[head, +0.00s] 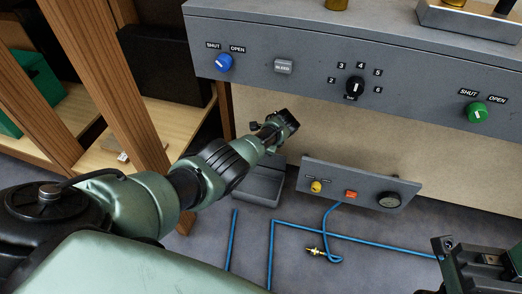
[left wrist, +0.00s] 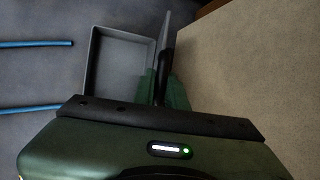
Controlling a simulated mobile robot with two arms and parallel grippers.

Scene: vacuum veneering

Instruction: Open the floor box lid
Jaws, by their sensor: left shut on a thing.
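The grey floor box (head: 258,190) stands on the floor below the panel front. In the left wrist view the box (left wrist: 91,68) is open-topped and its inside looks empty. Its lid (left wrist: 164,32) stands up, seen nearly edge-on, along the box side nearest the beige panel. My left gripper (head: 279,126) reaches down over the box, and in the left wrist view it is shut on the lid. My arm hides part of the box in the head view. My right gripper (head: 470,258) is at the lower right, partly cut off, and its jaw state is unclear.
A grey control panel (head: 290,30) with knobs overhangs the beige front (head: 300,120). A small floor panel (head: 360,185) with a gauge sits right of the box. A blue hose (head: 360,242) runs over the floor. A wooden shelf (head: 120,60) stands left.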

